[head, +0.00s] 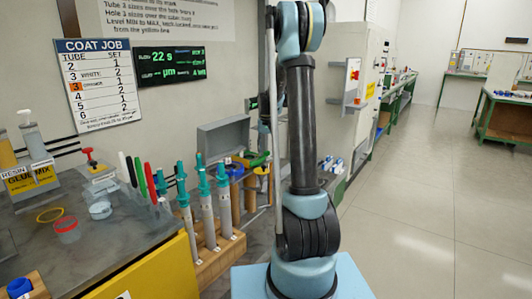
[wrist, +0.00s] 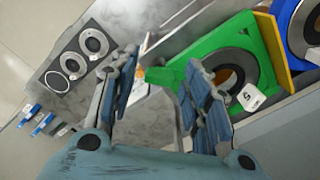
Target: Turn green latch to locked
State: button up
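The green latch (wrist: 212,62) is a flat green piece with a round dark opening, in the upper right of the wrist view. Its narrow arm points left and ends near an orange tip. My gripper (wrist: 159,68) is open, its two blue-grey fingers apart, with the latch's arm end showing in the gap between the fingertips. I cannot tell whether a finger touches it. In the head view the green latch (head: 259,160) is small, beside the grey box behind the teal-topped tools. My gripper is not clearly seen there, hidden by my arm.
A blue ring-shaped piece (wrist: 300,30) lies right of the latch, past a yellow strip (wrist: 271,40). A grey plate with several round rings (wrist: 75,58) is at upper left. In the head view, a wooden rack (head: 218,258) of upright teal-topped tools stands left of my arm.

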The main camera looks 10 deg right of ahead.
jog(key=shift+r, duration=0.1)
notch_tip(320, 180, up, 12)
dwell(0.8)
jog(key=s+t, duration=0.1)
jog(key=s, duration=2.4)
jog(key=s+f, duration=0.7)
jog(key=s, duration=0.2)
jog(key=s+f+n+t, duration=0.1)
jog(key=s+f, duration=0.6)
jog(key=s, duration=0.3)
jog(key=shift+s, duration=0.25)
